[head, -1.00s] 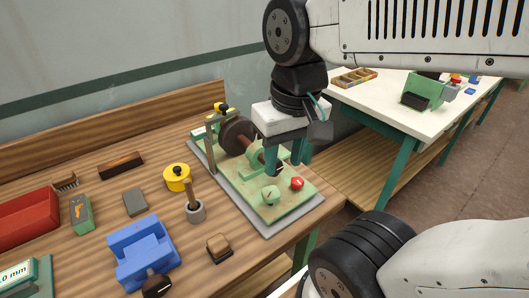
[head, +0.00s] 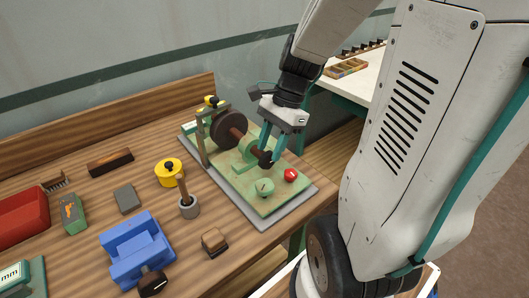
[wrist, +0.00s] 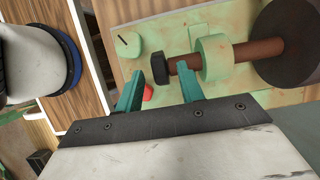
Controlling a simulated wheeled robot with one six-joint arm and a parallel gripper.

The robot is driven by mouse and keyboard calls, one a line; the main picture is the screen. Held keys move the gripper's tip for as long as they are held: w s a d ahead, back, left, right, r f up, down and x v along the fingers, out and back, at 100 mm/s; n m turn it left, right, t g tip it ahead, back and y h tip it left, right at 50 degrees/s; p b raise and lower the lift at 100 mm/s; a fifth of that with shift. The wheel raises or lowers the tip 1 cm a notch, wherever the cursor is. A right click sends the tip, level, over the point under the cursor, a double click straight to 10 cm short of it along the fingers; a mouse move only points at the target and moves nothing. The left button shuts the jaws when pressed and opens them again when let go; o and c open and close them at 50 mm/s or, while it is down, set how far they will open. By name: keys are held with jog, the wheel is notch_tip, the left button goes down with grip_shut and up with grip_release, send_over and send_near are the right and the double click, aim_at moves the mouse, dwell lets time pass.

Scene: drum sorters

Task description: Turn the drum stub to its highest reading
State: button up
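The drum unit stands on a green plate (head: 230,187) on the wooden bench. Its large dark brown drum (head: 226,130) sits on a brown shaft (wrist: 254,51) that passes through a green bearing ring (wrist: 214,57). The dark stub (wrist: 157,62) is at the shaft's near end; in the head view it is partly covered by my fingers. My gripper (wrist: 159,70) is open, with its teal fingertips apart and the stub between them in the wrist picture. I cannot tell whether they touch it. In the head view, my gripper (head: 269,152) is over the stub end.
A red button (head: 291,175) and a green dial (head: 265,187) sit close to the stub. A post (head: 203,150) stands before the drum. A blue cradle (head: 138,252), yellow tin (head: 170,173) and partly cropped mm display (head: 12,274) lie left. A white table (head: 340,88) stands behind.

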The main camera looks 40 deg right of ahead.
jog(key=shift+x, duration=1.4)
grip_shut()
jog(key=shift+d, duration=0.1)
jog(key=y, duration=0.4)
jog(key=shift+d+f, duration=0.1)
jog(key=shift+d, duration=0.2)
jog(key=y, duration=0.5)
jog(key=shift+d+f+y, duration=0.2)
jog(key=shift+d+y, duration=0.1)
